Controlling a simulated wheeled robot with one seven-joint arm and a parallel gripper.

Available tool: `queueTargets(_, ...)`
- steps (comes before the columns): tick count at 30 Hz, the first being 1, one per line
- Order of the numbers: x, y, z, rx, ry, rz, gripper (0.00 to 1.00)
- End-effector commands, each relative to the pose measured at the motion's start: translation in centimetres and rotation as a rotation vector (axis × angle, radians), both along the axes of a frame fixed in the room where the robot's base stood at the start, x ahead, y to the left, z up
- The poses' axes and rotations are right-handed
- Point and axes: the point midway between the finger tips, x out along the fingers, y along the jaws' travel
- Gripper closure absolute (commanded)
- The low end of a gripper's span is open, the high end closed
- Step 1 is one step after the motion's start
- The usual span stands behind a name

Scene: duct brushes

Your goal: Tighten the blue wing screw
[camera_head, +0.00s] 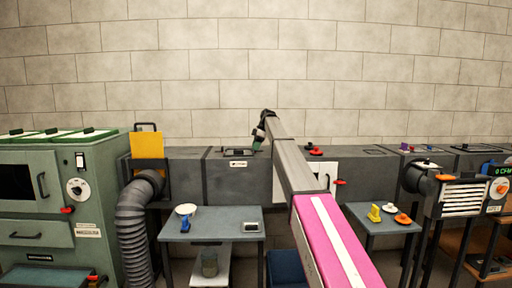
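My arm reaches away from me toward the grey duct (225,180) along the wall. My gripper (257,143) hangs from the arm's far end, just above the duct's top, near a dark handle. It is small and dark here, so its fingers and anything between them cannot be made out. I cannot pick out the blue wing screw for certain. A small purple-blue knob (404,147) stands on the duct top at the right, well away from my gripper. Part of the duct is hidden behind my arm.
A blue-grey table (220,222) in front of the duct bears a white bowl (186,209). A right table (375,226) holds yellow and orange pieces. A green cabinet (98,192) and flexible hose (133,235) stand left. Red knobs (316,151) sit on the duct.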

Motion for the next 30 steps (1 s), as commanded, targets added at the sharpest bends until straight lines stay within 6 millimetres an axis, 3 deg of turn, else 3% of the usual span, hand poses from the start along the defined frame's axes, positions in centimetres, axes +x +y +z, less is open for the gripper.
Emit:
queueTargets(14,-0.14,-0.01,0.02,0.002,0.001,-0.059,0.75)
queueTargets(30,-0.37,0.13,0.04,0.004,-0.002,-0.499,0.75)
